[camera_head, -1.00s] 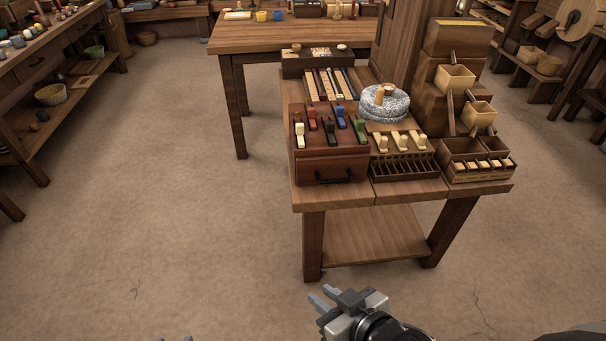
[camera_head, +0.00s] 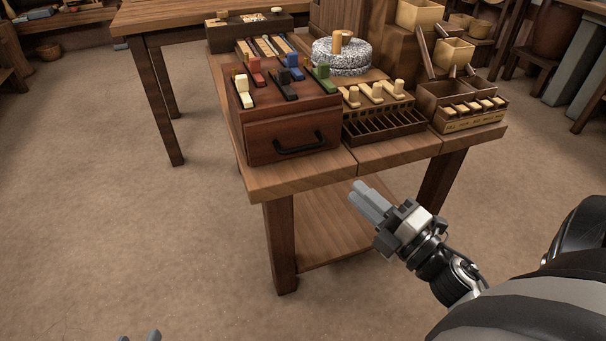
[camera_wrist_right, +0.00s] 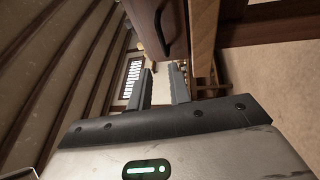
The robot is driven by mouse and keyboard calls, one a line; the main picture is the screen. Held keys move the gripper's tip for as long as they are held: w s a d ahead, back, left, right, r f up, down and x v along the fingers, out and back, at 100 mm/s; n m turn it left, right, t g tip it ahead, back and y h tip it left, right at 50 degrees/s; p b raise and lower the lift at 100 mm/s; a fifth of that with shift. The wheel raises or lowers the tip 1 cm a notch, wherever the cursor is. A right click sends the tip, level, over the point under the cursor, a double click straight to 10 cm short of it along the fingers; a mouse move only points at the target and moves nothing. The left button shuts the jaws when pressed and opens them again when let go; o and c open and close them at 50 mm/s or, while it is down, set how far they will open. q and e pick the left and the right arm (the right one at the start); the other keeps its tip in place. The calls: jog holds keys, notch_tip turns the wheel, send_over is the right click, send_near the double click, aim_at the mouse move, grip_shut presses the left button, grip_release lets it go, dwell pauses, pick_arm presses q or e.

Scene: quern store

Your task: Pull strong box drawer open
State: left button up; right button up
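The strong box (camera_head: 262,118) is a reddish-brown wooden box with coloured levers on top, at the table's front left corner. Its drawer front bears a black bar handle (camera_head: 300,144) and looks flush with the box. My right gripper (camera_head: 358,191) is in front of the table and to the right of the handle, apart from it, empty. In the right wrist view its two fingers (camera_wrist_right: 162,88) stand apart, with the dark handle (camera_wrist_right: 163,32) above them. Only the tips of my left gripper (camera_head: 139,337) show at the bottom edge, with a gap between them.
The box stands on a wooden table (camera_head: 378,154) with a lower shelf (camera_head: 335,226). Right of it are a slotted rack (camera_head: 383,128) and a tray with pale blocks (camera_head: 470,110). A round grey stone (camera_head: 342,58) stands behind. The floor in front is clear.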

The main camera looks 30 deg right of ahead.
aim_at(303, 148)
jog(key=shift+n, duration=0.4)
jog(key=x, duration=0.7)
jog(key=p+x, duration=0.1)
jog(key=x, duration=0.6)
jog(key=shift+w+a+f, duration=0.15)
jog(key=shift+w+a, duration=0.05)
jog(key=shift+w, duration=0.65)
pick_arm(q)
jog(key=shift+a+f, duration=0.1)
jog(key=shift+f, duration=0.35)
pick_arm(e)
jog(key=shift+a, duration=0.1)
